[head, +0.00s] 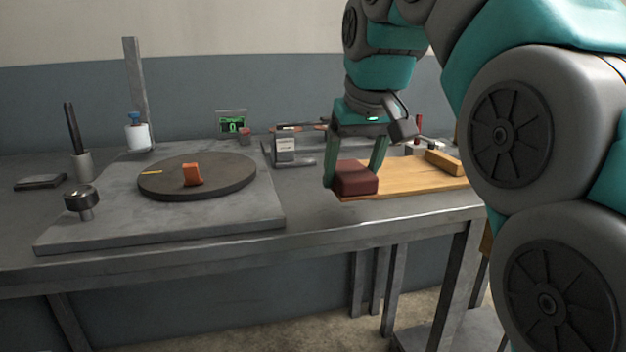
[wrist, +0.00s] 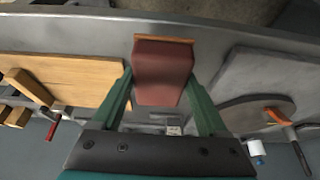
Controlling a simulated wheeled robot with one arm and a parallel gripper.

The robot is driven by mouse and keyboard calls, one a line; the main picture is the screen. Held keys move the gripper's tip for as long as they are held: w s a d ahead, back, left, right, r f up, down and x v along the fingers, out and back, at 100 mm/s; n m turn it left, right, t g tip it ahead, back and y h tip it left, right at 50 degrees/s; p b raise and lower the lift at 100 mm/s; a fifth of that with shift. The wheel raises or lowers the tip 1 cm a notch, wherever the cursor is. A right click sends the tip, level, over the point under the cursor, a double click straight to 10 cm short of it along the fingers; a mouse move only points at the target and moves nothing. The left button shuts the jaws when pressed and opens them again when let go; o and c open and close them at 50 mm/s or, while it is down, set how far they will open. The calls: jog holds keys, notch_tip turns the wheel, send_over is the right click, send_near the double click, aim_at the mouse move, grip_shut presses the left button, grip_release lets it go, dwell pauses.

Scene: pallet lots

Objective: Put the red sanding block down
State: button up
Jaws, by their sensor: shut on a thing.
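The red sanding block (head: 356,178) is a dark red block held between the green fingers of my gripper (head: 352,168). In the head view it is at the front left corner of a wooden board (head: 420,178); I cannot tell whether it touches the board. In the wrist view the block (wrist: 162,72) sits between the two fingers of my gripper (wrist: 162,88), with a thin orange-brown strip at its far edge. The wooden board also shows in the wrist view (wrist: 90,78), to the left of the block.
A dark round disc (head: 235,183) with an orange piece (head: 193,174) stands on a grey slab (head: 110,225) at the left. A yellow wooden block (head: 443,162) lies on the board. The bench's front edge is close to the red block.

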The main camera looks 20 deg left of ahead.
jog(key=p, duration=0.1)
send_over(309, 194)
jog(key=s, duration=0.1)
jog(key=shift+s+d+f, duration=0.1)
jog(key=shift+d+f, duration=0.3)
jog(key=shift+f, duration=0.15)
jog(key=shift+f, duration=1.65)
jog(key=shift+f, duration=0.15)
jog(key=o, duration=1.3)
jog(key=shift+o, duration=0.2)
